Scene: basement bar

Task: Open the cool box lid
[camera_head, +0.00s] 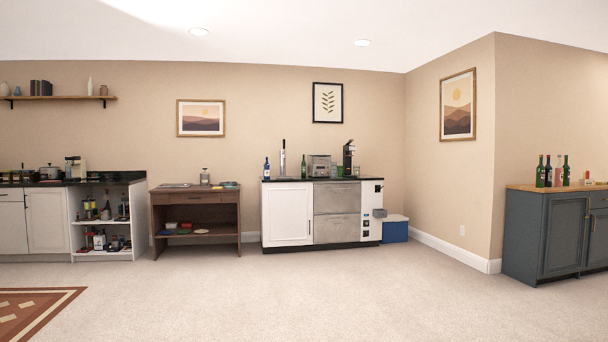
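The cool box (395,232) is blue and stands on the floor against the back wall, at the right end of the white bar cabinet. Its white lid (396,218) lies on top and looks shut. The cabinet's end and a small grey item hide part of its left side. It is far from me across the room. Neither of my grippers is in view.
The white bar cabinet (288,214) carries bottles and appliances. A brown wooden desk (160,200) stands to its left, and a dark cabinet (537,232) with bottles stands at the right. The carpet (290,295) is clear; a patterned rug (32,307) lies at lower left.

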